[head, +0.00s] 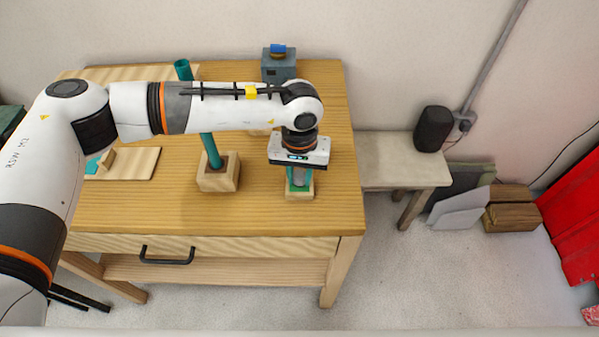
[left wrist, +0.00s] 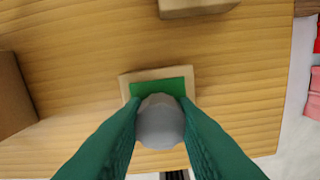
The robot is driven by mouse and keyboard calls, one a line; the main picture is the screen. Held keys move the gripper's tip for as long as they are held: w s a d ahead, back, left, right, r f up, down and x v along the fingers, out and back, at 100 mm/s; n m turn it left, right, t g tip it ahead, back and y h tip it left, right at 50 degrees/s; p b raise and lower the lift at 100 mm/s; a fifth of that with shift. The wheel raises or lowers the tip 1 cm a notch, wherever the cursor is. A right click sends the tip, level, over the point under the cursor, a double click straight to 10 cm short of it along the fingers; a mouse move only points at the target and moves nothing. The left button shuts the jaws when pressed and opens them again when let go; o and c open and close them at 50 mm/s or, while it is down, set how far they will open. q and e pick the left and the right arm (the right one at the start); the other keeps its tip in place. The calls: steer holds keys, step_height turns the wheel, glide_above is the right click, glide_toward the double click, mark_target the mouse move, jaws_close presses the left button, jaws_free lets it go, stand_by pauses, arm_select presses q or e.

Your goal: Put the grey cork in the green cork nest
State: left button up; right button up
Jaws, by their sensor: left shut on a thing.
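My left gripper (left wrist: 160,122) has green fingers and is shut on the grey cork (left wrist: 160,125), which looks rounded from above. In the head view the gripper (head: 299,180) points down over the front right part of the table. The green cork nest (left wrist: 146,89) is a wooden block with a green top, directly below the cork. It also shows in the head view (head: 300,195). The fingers and cork hide much of its top, and I cannot tell whether the cork touches it. My right gripper is not in view.
A wooden block (head: 218,183) holding an upright teal rod (head: 210,150) stands to the left. A grey-blue box (head: 279,66) with a blue top stands at the back. A wooden board (head: 135,165) lies farther left. The table's (head: 270,220) front right corner is clear.

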mark_target(299, 174)
arm_select(q)
steer(key=shift+f, duration=0.2)
steer(key=o, duration=0.7)
steer(key=shift+r, duration=0.1)
steer(key=shift+c, duration=0.2)
step_height(299, 174, up, 11)
steer(key=p, duration=0.3)
steer(key=shift+p, duration=0.3)
